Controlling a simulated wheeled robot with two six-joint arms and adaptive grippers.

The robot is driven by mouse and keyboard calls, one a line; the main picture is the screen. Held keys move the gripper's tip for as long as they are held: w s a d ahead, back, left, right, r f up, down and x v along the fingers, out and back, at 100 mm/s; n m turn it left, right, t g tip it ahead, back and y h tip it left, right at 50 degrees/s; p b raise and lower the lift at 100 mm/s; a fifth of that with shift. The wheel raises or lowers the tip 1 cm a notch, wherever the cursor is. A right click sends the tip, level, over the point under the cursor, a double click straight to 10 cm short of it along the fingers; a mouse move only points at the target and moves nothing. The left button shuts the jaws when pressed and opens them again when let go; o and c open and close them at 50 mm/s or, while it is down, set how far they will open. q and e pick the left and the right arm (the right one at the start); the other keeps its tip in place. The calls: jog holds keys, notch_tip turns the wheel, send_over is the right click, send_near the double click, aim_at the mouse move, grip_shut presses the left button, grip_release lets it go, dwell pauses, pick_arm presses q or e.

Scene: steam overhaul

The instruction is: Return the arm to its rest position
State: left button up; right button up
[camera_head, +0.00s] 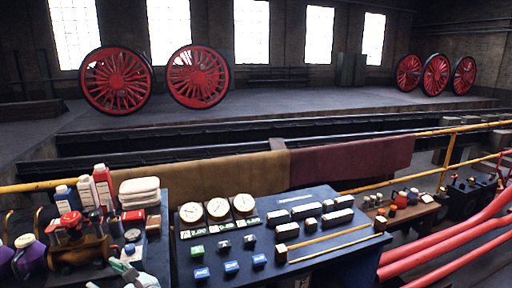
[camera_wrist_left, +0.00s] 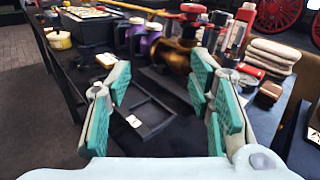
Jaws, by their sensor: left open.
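My left gripper (camera_head: 128,270) shows at the bottom left of the head view, pale with teal finger pads, partly cut off by the frame. In the left wrist view my left gripper (camera_wrist_left: 160,85) is open, with nothing between its fingers. A dark shallow tray (camera_wrist_left: 150,120) with a small white label lies below and beyond the fingers and looks empty. A brass valve body (camera_wrist_left: 172,58) with a red top stands beyond the fingers; it also shows in the head view (camera_head: 80,250). My right gripper is not in view.
A dark console (camera_head: 350,246) with round gauges (camera_head: 218,208) and several small blocks stands right of the gripper. Bottles (camera_head: 103,185) and folded white cloths (camera_head: 139,186) stand behind the valve. Purple containers (camera_head: 30,255) are at far left. A yellow rail (camera_head: 360,188) runs behind.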

pick_arm(q)
jog(key=s+f+n+g+h, duration=0.3)
jog(key=s+f+n+h, duration=0.4)
jog(key=s+f+n, duration=0.75)
jog(key=s+d+f+n+h, duration=0.2)
jog(key=s+d+n+h, duration=0.15)
jog(key=s+d, duration=0.35)
jog(key=s+d+f+n+h, duration=0.25)
jog(key=s+d+h, duration=0.25)
jog(key=s, duration=0.4)
notch_tip(320, 180, down, 23)
jog(key=a+g+b, duration=0.2)
jog(key=b, duration=0.2)
jog(key=s+f+g+b, duration=0.1)
jog(key=s+f+b, duration=0.2)
jog(key=s+f, duration=1.1)
notch_tip(320, 180, down, 2)
jog(key=shift+s+a+f+n+b, duration=0.1)
jog(key=shift+s+a+n+b, duration=0.2)
jog(key=shift+s+a+n, duration=0.15)
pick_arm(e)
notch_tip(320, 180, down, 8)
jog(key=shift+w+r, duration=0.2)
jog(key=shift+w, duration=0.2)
